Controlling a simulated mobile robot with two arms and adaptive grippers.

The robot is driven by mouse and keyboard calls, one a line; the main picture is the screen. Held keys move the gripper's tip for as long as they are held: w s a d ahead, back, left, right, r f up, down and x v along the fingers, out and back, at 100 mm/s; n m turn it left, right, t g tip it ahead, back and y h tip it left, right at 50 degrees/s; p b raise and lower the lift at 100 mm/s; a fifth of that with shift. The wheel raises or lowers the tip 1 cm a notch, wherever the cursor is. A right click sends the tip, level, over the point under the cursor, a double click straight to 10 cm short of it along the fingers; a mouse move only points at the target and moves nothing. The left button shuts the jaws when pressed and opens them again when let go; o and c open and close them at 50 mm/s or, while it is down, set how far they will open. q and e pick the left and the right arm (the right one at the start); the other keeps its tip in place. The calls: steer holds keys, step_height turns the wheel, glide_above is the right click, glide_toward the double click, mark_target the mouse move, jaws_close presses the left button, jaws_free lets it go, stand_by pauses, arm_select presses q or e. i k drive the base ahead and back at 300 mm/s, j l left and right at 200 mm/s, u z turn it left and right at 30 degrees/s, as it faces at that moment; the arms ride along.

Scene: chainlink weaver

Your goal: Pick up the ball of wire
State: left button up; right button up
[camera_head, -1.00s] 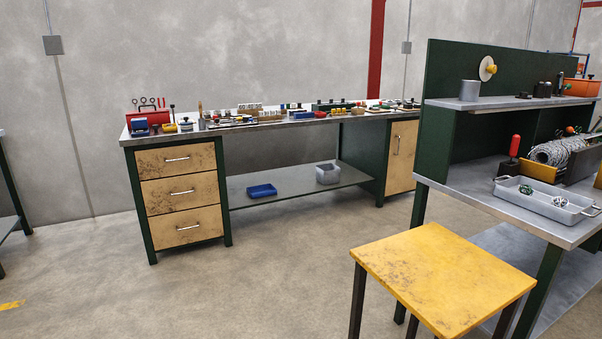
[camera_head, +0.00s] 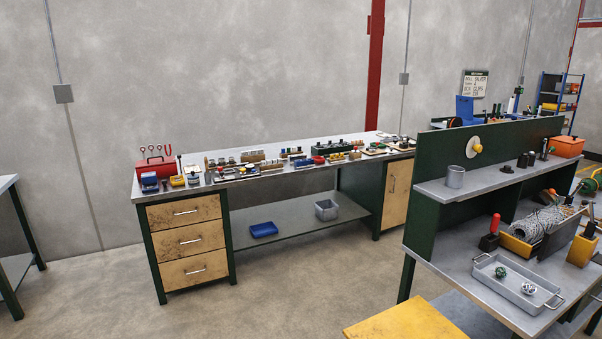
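A metal tray (camera_head: 513,294) with handles lies on the right workbench. In it are two small balls, a green one (camera_head: 501,272) and a silvery wire-like one (camera_head: 528,289). A large grey coil of wire or chain (camera_head: 541,223) lies behind the tray in a yellow-ended holder. I cannot tell for certain which of these is the ball of wire. Neither of my grippers shows in the view.
A yellow stool (camera_head: 405,322) stands in front of the right workbench (camera_head: 455,252), which has an upper shelf with a grey cup (camera_head: 455,177). A long bench (camera_head: 225,180) with drawers and many small tools runs along the back wall. Open floor lies between.

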mark_target(528, 288)
steer(key=z, duration=1.4)
